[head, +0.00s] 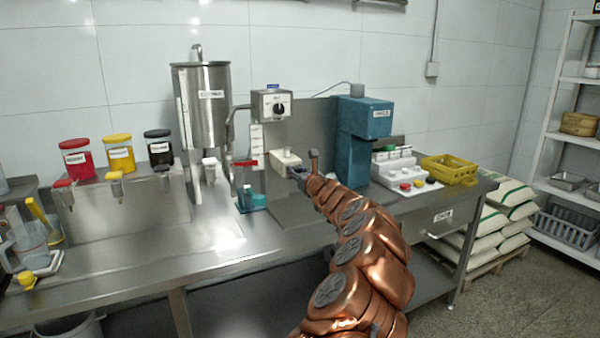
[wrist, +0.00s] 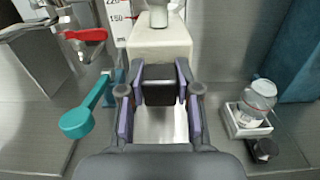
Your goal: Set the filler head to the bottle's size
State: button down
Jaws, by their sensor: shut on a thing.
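The filler head is a cream block (head: 285,159) on an upright with a printed height scale (head: 256,145). It also shows in the wrist view (wrist: 160,45), beside scale marks reading 150 and, partly cut off, 220. My gripper (head: 298,172) is at the front of this block. In the wrist view, my gripper (wrist: 158,100) has its purple-padded fingers shut on the head's dark grip (wrist: 158,84).
A red handle (wrist: 86,35) and a teal lever (wrist: 80,121) are left of the head. A black cap-like piece (wrist: 264,149) lies by the bottle holder. A dial box (head: 271,104) tops the station; a blue machine (head: 366,118) and yellow crate (head: 450,169) stand right.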

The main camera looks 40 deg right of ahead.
jog(key=shift+f, duration=0.4)
jog(key=c, duration=1.1)
grip_release()
jog(key=shift+d, duration=0.1)
jog(key=shift+c, duration=0.2)
jog(key=o, duration=0.3)
jog(key=shift+r, duration=0.15)
jog(key=shift+o, duration=0.2)
jog(key=shift+s+r, duration=0.1)
jog(key=shift+s, duration=0.05)
jog(key=shift+s+a, duration=0.2)
jog(key=shift+s, duration=0.25)
jog(key=v, duration=1)
jog(key=shift+s, duration=0.4)
